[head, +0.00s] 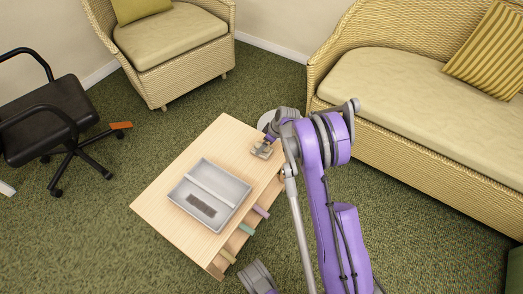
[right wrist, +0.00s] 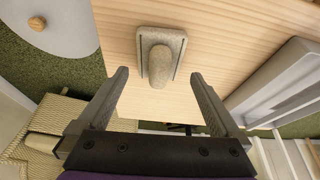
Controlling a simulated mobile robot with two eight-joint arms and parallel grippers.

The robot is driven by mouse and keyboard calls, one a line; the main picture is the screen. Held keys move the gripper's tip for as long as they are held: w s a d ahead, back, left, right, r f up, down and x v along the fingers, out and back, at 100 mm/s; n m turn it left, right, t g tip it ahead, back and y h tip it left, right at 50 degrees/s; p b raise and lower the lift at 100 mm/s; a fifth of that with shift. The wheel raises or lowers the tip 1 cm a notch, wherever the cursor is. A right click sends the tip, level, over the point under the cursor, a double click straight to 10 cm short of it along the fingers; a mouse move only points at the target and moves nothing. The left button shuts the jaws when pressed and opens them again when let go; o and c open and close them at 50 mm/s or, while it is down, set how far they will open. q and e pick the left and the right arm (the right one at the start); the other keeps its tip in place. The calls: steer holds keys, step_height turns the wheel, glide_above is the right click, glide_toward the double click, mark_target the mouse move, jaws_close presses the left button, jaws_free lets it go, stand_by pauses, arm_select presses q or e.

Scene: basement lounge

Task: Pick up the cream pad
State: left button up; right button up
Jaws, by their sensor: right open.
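The cream pad (right wrist: 161,57) lies on the light wooden table in the right wrist view. It has a flat base with dark lines along its sides and a raised rounded grip. My right gripper (right wrist: 159,76) is open, with its two fingers apart on either side of the pad's near end and nothing between them held. In the head view my right gripper (head: 262,151) is over the far right part of the table (head: 228,135); the pad is hard to make out there, largely hidden by it. My left gripper is not in view.
A grey divided tray (head: 225,183) with a dark brown block (head: 201,205) sits on the table; its side shows at right in the wrist view (right wrist: 275,82). Colored pieces stick out below the table's right side. A wicker armchair, wicker sofa (head: 400,95) and black chair (head: 50,115) stand around.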

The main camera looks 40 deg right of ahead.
steer(key=b+x, duration=0.1)
steer(key=x, duration=0.3)
steer(key=shift+d, duration=0.1)
steer(key=shift+r, duration=0.1)
steer(key=c, duration=1.2)
step_height(320, 180, up, 10)
steer(key=p, duration=0.3)
